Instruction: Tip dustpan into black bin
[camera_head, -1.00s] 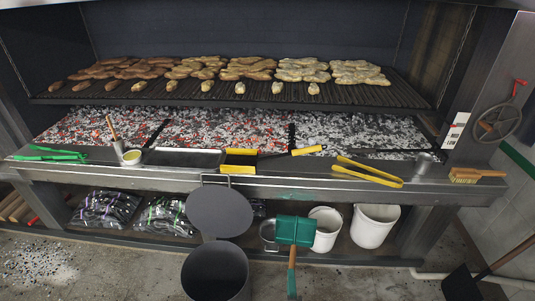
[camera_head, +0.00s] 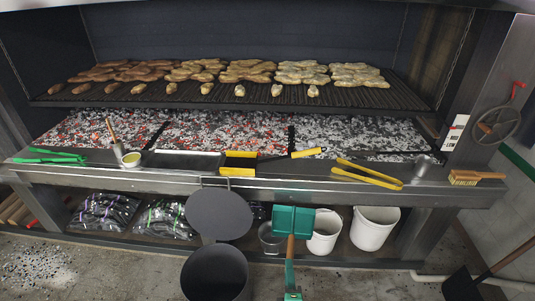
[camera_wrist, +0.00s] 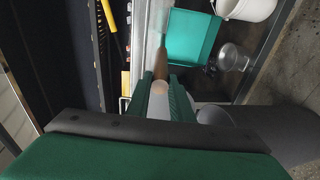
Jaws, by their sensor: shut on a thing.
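The green dustpan (camera_head: 293,220) hangs in front of the grill's counter, right of the black bin (camera_head: 216,272). Its wooden handle (camera_head: 291,250) points down toward my gripper (camera_head: 291,285). The dustpan also shows in the wrist view (camera_wrist: 190,38), beyond the green fingers of my gripper (camera_wrist: 161,98), which are shut on the handle. The bin stands on the floor with its round lid (camera_head: 219,214) raised and its dark opening showing. The dustpan is apart from the bin. Whether the dustpan holds anything, and the bin's inside, I cannot make out.
White buckets (camera_head: 374,228) and a small metal pail (camera_head: 271,238) stand under the counter on the right. Yellow tongs (camera_head: 370,173) and a wooden brush (camera_head: 477,177) lie on the counter. Scattered debris (camera_head: 38,267) covers the floor at left. Another long-handled pan (camera_head: 461,285) stands at right.

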